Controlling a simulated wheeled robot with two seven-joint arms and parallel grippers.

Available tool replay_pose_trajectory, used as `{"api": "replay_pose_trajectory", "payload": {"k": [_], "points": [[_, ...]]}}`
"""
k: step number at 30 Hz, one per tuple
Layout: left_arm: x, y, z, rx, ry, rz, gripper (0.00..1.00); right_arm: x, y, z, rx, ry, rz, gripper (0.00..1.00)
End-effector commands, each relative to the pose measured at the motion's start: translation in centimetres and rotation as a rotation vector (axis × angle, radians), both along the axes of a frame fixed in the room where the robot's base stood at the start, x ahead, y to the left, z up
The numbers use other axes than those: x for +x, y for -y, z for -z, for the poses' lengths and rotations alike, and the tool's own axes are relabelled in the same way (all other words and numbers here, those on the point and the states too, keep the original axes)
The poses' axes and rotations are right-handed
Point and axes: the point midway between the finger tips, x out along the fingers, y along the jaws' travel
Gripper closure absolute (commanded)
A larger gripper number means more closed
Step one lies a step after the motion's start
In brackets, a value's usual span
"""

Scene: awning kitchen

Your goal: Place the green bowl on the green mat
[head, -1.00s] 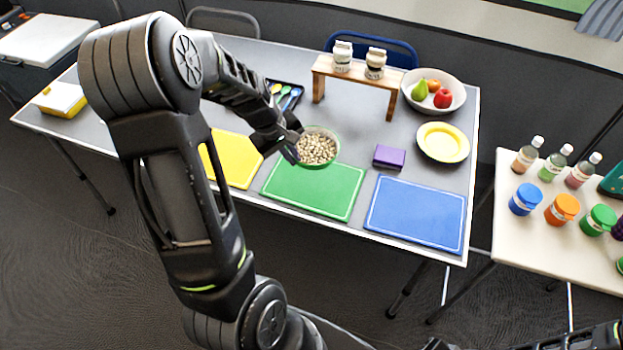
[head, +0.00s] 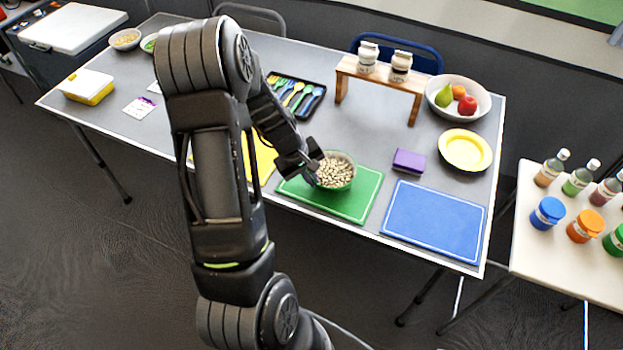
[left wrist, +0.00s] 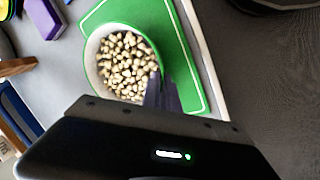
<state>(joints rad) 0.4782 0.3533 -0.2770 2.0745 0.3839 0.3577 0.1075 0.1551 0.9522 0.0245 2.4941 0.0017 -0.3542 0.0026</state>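The green bowl (head: 350,184), full of pale nut-like pieces, is over the back part of the green mat (head: 345,207) in the head view. My left gripper (head: 314,168) is at the bowl's left rim, with its fingers close together on the rim. In the left wrist view the bowl (left wrist: 91,68) covers part of the mat (left wrist: 188,70) and reaches past one mat edge. The fingers (left wrist: 163,95) meet the bowl's rim there. I cannot tell whether the bowl's base touches the mat. My right gripper is not in view.
A blue mat (head: 435,222) lies to the right and a yellow mat (head: 262,160) to the left. A purple block (head: 409,161) lies behind the mats. A wooden stand (head: 385,82) with two jars, a cutlery tray (head: 312,108) and a yellow plate (head: 466,150) are further back.

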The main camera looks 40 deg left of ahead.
Motion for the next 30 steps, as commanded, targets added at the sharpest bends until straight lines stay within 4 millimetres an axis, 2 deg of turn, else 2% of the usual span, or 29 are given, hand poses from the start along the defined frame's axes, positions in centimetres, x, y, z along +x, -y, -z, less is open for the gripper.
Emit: {"api": "replay_pose_trajectory", "payload": {"k": [1, 12, 21, 30], "points": [[-0.03, -0.07, 0.49, 0.0, 0.0, -0.003, 1.0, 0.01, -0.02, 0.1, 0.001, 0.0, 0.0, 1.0], [0.04, -0.05, 0.91, 0.001, 0.002, -0.001, 1.0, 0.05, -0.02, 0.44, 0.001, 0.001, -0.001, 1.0], [0.02, -0.04, 0.77, 0.001, 0.001, 0.0, 0.74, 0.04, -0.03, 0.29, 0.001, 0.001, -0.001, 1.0], [0.02, -0.04, 0.57, 0.001, 0.001, 0.0, 0.74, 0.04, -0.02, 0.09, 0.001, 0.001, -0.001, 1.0]]}}
